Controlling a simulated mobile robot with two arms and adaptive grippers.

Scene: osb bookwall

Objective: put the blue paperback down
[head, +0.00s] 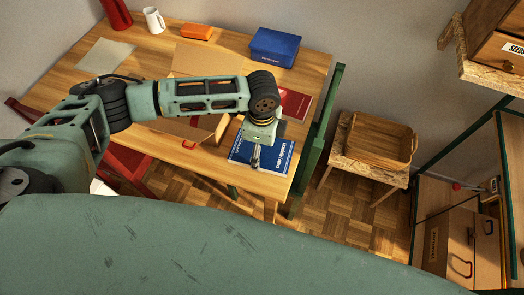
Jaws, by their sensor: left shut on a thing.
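The blue paperback (272,158) shows at the front right of the wooden table (314,68), its cover facing up with white lettering. My left gripper (256,160) comes down over it from above and is shut on it. The gripper hides part of the cover. I cannot tell whether the book touches the tabletop or hangs just above it. My right gripper is not in view.
A red book (294,104) lies just behind the paperback. A blue box (275,47), orange box (196,31), white mug (154,20) and red jug (116,12) stand at the back. A wooden tray (382,138) sits on a stool right of the table. Cardboard (205,60) lies mid-table.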

